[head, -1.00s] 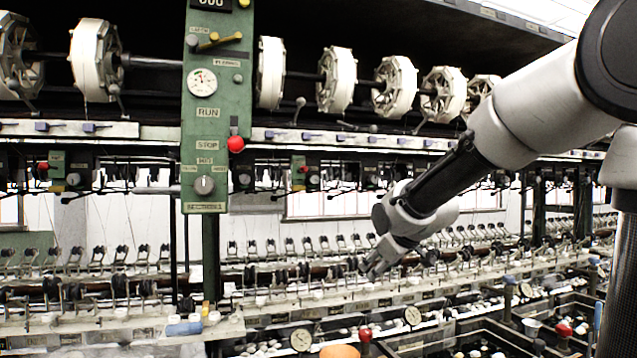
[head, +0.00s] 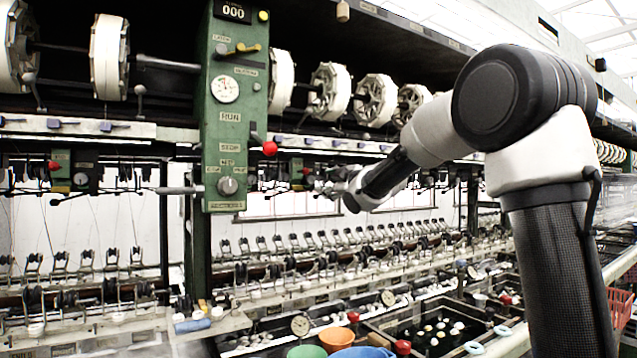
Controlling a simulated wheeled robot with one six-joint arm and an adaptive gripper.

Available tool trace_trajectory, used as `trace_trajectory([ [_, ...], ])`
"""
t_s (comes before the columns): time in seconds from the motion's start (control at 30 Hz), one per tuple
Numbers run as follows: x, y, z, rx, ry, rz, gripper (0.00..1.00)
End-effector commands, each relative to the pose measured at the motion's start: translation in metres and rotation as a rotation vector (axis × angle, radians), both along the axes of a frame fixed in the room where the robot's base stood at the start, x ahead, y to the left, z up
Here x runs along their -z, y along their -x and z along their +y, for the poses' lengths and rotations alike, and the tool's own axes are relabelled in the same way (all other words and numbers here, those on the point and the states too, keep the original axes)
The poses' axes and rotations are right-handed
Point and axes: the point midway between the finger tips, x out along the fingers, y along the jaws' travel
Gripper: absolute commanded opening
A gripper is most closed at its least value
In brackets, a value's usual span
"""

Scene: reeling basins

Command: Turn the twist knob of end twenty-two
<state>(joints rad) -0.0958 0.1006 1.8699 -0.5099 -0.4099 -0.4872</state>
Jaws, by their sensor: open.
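My gripper (head: 322,180) is small and far off in the head view, at the end of my arm, just right of the green control panel (head: 231,130). It is open, with nothing seen between its fingers. It is in front of a row of small dark fittings under the rail; I cannot tell if it touches any. A small green box with a round grey knob (head: 81,179) and a red ball sits on that row at the left. The end numbers are too small to read, so I cannot tell which knob belongs to end twenty-two.
The panel carries a grey selector knob (head: 228,186) and a red ball lever (head: 269,148). White reels (head: 329,90) run along the top. Below are several bobbin stands, a ledge with a blue roll (head: 192,325), dark basins (head: 437,328), and green and blue bowls (head: 361,352).

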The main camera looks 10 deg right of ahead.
Motion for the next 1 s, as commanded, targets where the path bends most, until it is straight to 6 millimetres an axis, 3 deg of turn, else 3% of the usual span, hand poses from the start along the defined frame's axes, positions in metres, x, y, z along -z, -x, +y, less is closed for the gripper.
trace_trajectory([
  [0.17,-0.010,-0.003,0.007,-0.025,0.018,-0.048,0.50],
  [0.6,-0.009,-0.065,0.027,-0.023,0.021,-0.044,0.50],
  [0.97,-0.009,-0.073,0.030,-0.023,0.021,-0.046,0.50],
  [1.0,-0.009,-0.073,0.030,-0.023,0.021,-0.046,0.46],
])
